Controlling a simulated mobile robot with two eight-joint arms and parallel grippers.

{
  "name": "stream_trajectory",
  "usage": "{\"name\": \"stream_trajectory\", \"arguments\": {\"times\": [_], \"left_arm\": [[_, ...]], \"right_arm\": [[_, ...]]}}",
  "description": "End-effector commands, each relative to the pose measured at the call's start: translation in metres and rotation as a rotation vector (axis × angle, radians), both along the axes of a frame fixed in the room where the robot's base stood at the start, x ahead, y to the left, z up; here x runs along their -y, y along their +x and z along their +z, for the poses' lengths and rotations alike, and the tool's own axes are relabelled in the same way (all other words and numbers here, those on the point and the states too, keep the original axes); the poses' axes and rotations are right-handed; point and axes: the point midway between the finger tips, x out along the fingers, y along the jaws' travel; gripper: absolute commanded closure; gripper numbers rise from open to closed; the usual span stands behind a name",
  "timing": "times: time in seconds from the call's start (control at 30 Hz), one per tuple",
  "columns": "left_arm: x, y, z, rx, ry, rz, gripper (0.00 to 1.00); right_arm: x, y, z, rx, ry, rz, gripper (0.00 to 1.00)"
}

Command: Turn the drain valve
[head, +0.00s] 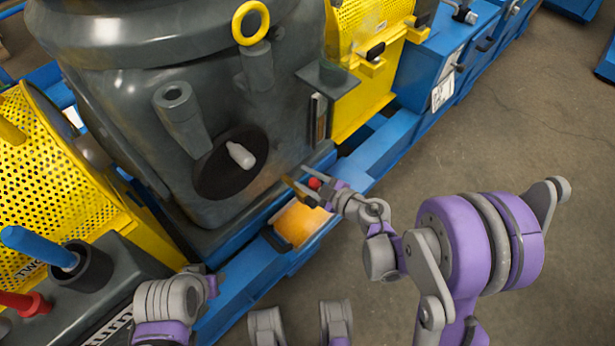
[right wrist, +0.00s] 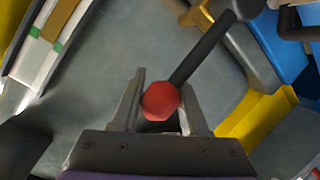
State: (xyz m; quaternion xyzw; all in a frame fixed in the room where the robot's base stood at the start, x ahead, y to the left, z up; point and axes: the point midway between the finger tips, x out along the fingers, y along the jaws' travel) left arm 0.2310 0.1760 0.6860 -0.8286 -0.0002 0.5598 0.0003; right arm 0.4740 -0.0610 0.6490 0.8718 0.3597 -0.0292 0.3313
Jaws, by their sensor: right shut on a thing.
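The drain valve's red knob (head: 314,183) shows low on the right side of the dark grey housing in the head view. My right gripper (head: 303,190) is at this knob. In the right wrist view the red knob (right wrist: 160,101) sits between the two fingers of my right gripper (right wrist: 160,98), which is shut on it. A dark lever (right wrist: 203,48) runs from the knob up and right to the valve body, which is partly cut off by the frame edge. My left arm shows at the lower left of the head view, but its gripper does not show.
A blue base rail (head: 355,170) runs below the housing, with an orange-yellow surface (head: 300,222) just under the valve. A yellow perforated guard (head: 40,180) stands at left. A blue-handled tool (head: 38,246) stands in a dark holder. The floor (head: 510,130) at right is clear.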

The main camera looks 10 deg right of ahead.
Motion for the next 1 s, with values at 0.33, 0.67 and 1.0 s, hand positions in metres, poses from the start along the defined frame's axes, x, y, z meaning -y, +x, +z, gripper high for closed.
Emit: {"name": "stream_trajectory", "arguments": {"times": [0.33, 0.67, 1.0], "left_arm": [[0.0, 0.0, 0.0, 0.0, 0.0, 0.0, 0.62], [0.0, 0.0, 0.0, 0.0, 0.0, 0.0, 0.62], [0.0, -0.001, 0.006, 0.002, 0.0, 0.0, 0.62]], "right_arm": [[-0.002, -0.001, 0.0, 0.0, -0.002, 0.006, 0.45], [-0.001, -0.001, 0.0, 0.0, -0.001, 0.003, 0.27], [0.023, -0.027, 0.011, 0.0, -0.002, -0.001, 0.27]]}}
